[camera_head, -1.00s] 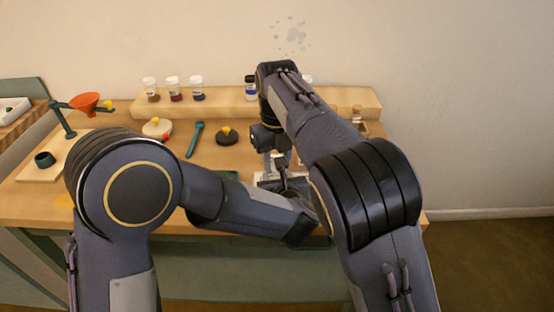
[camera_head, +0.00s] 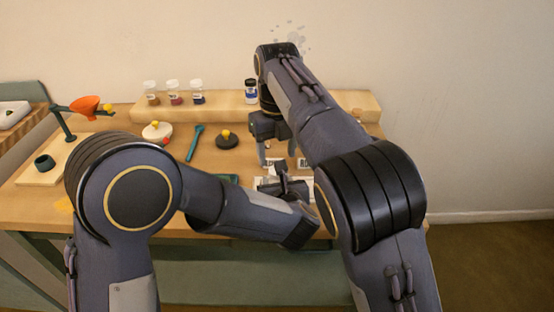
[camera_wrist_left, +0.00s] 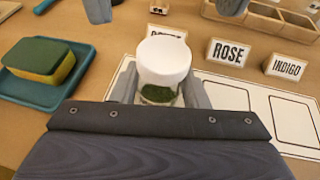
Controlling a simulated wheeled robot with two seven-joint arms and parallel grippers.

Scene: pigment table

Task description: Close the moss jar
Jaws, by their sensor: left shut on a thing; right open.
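The moss jar (camera_wrist_left: 158,94) is a clear jar with green powder in it, upright between the fingers of my left gripper (camera_wrist_left: 160,88) in the left wrist view. A white lid (camera_wrist_left: 164,58) sits on top of it; I cannot tell how tight it is. In the head view my left gripper (camera_head: 283,178) is low over the table's front, and the jar is not clearly visible there. My right gripper (camera_head: 277,152) is open and empty above and behind it. Its two fingers also show at the top of the left wrist view, apart from the lid.
A teal tray with a sponge (camera_wrist_left: 40,60) lies left of the jar. Name cards ROSE (camera_wrist_left: 229,52) and INDIGO (camera_wrist_left: 285,67) stand to the right by a white outlined mat (camera_wrist_left: 228,94). A wooden shelf (camera_head: 225,101) bears several jars. An orange funnel (camera_head: 84,103) stands at far left.

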